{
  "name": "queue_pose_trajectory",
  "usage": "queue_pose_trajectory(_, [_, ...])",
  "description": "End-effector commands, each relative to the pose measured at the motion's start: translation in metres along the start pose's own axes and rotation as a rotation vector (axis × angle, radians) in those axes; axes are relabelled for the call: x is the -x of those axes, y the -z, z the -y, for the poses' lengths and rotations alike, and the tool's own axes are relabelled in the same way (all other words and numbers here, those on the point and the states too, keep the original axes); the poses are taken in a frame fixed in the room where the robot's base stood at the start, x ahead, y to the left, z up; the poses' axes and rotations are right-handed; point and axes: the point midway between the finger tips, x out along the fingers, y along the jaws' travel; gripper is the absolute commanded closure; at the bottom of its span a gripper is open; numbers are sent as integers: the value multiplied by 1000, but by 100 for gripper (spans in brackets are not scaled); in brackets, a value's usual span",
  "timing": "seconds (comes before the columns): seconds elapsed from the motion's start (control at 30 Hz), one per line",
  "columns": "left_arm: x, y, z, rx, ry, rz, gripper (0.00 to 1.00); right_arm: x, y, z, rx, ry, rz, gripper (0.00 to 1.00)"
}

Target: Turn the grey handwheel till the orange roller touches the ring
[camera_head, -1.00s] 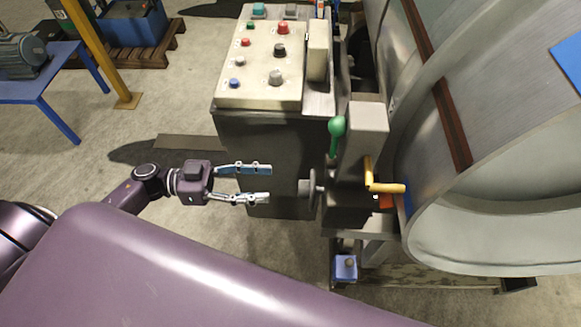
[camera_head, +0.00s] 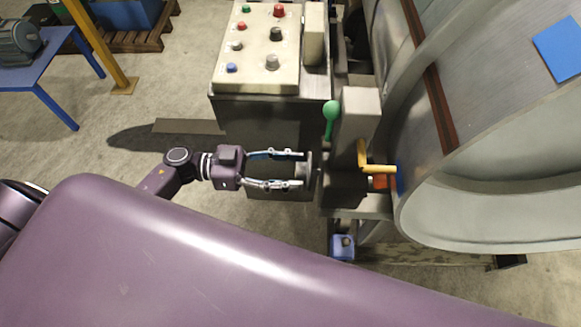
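The grey handwheel (camera_head: 309,168) sits edge-on to me on the left side of a grey housing, below a green-knobbed lever. My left gripper (camera_head: 302,169) comes in from the left with its fingers apart, its tips beside the wheel's rim and hub. I cannot tell whether they touch it. The orange roller (camera_head: 379,181) shows in part below a yellow handle, close to the big metal ring (camera_head: 412,190). The gap between roller and ring is too small to make out. My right gripper is not in view.
A control panel (camera_head: 257,80) with several coloured buttons stands behind my gripper. The green-knobbed lever (camera_head: 331,112) and yellow handle (camera_head: 375,168) stick out near the wheel. A small blue box (camera_head: 342,247) sits below. A yellow post (camera_head: 98,45) and blue table (camera_head: 40,75) are at left.

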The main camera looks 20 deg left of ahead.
Motion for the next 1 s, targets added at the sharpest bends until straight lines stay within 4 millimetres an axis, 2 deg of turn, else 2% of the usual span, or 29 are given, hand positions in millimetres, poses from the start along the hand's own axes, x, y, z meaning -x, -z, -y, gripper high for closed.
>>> queue_pose_trajectory(0.03, [0,0,0,0,0,0,58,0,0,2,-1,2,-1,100])
queue_pose_trajectory(0.37, [0,0,0,0,0,0,93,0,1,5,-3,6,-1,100])
queue_pose_trajectory(0.67, [1,-1,0,-43,0,2,93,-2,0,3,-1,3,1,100])
queue_pose_trajectory(1.0, [1,-2,0,-271,-1,3,93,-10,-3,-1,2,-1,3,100])
